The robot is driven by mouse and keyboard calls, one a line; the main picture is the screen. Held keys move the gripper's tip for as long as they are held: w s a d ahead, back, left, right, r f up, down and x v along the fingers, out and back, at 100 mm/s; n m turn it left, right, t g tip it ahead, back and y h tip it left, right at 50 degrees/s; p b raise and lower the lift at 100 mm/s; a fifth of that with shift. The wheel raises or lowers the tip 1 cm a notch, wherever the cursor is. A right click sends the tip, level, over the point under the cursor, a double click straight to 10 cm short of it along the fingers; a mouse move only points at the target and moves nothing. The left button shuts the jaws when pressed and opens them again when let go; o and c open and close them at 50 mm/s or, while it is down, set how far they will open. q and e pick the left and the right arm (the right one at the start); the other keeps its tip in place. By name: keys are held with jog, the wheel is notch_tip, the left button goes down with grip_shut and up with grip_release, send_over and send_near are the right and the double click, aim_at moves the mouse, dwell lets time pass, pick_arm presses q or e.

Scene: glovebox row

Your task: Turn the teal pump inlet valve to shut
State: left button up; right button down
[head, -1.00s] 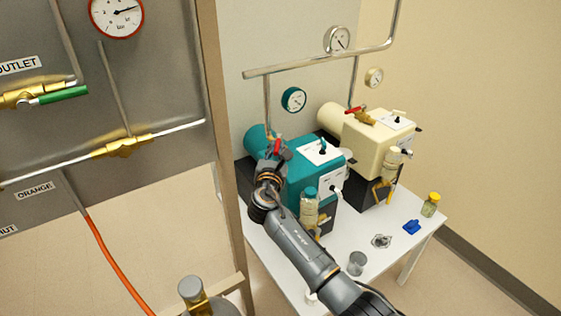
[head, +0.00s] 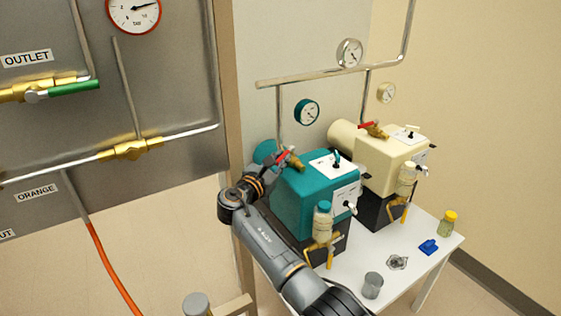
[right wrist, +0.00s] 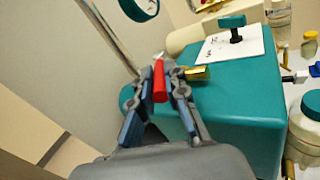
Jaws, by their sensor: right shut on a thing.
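The teal pump (head: 300,200) stands on the white table, with its inlet valve on top toward the back left. The valve's brass body (head: 293,160) and red handle (head: 284,154) show in the head view. My right gripper (head: 275,162) reaches the handle from the left. In the right wrist view, the two fingers close around the red handle (right wrist: 160,82), and the brass body (right wrist: 197,73) shows just to their right. The handle's far end is partly hidden by the fingers. My left gripper is not in view.
A cream pump (head: 390,160) with its own red-handled valve stands to the right. A teal gauge (head: 307,112) and a horizontal pipe (head: 310,77) are behind. A metal panel (head: 60,120) is at left.

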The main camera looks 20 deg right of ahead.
jog(key=c, duration=1.3)
grip_release()
jog(key=shift+c, duration=0.2)
jog(key=v, duration=0.7)
jog(key=shift+s+a, duration=0.15)
jog(key=shift+s, duration=0.05)
